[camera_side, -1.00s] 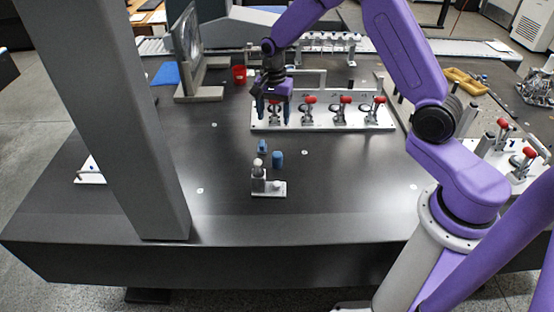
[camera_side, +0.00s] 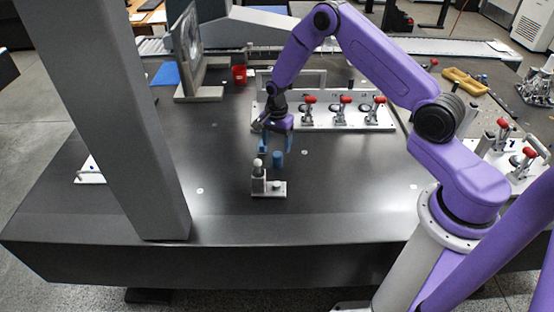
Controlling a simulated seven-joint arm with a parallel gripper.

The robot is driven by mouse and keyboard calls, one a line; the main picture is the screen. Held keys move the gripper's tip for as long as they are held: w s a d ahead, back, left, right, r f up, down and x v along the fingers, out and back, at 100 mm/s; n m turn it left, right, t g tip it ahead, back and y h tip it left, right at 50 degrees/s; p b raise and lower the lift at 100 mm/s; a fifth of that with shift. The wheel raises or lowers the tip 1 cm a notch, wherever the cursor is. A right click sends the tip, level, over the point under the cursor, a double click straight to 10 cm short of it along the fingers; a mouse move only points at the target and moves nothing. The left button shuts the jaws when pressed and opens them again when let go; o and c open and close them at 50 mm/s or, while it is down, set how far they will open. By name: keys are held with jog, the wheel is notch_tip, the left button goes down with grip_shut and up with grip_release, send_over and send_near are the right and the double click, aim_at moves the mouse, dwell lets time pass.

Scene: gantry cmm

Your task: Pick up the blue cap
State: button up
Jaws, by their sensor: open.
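The blue cap (camera_side: 277,160) looks like a small upright blue cylinder, beside a small grey-white stand (camera_side: 272,188) with a round white knob on top. My gripper (camera_side: 276,148) points down just above and around the cap's top in the picture, with its two blue fingers apart and nothing between them that I can see gripped. I cannot tell how far the fingertips are from the cap in depth. A second small blue piece is not distinguishable now, perhaps hidden by the left finger.
Behind my gripper is a white plate (camera_side: 325,124) with several red-handled clamps. A grey column (camera_side: 130,130) rises at the left. A red cup (camera_side: 239,74) and an upright panel stand at the back. The dark table (camera_side: 340,185) is bare to the right of the stand.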

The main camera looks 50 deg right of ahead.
aim_at(277, 154)
jog(key=shift+s+a+f, duration=0.1)
jog(key=shift+f, duration=2.95)
jog(key=c, duration=1.1)
